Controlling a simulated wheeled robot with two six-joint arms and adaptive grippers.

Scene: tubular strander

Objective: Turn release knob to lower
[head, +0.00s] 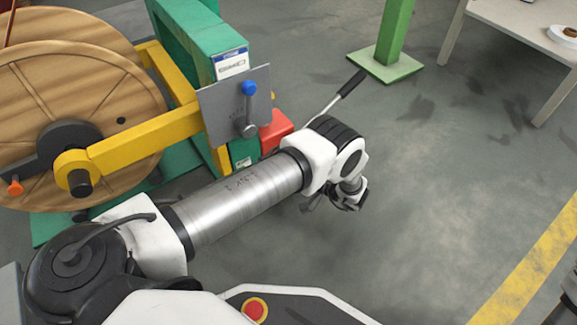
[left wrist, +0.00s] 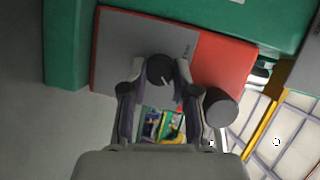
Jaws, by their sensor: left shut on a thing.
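The release knob (left wrist: 160,68) is a dark round knob with a white pointer mark, on a grey plate beside a red block in the left wrist view. My left gripper (left wrist: 161,82) has its two fingers on either side of the knob and is shut on it. In the head view my left gripper (head: 348,196) is small and low, past the end of my arm. The knob is hidden there.
The red block (head: 276,131) and a lever with a black handle (head: 352,83) stand beside the green frame (head: 205,35). A wooden reel (head: 75,110) and yellow arm (head: 145,138) are at left. Floor at right is clear up to a table (head: 510,22) and green post (head: 395,35).

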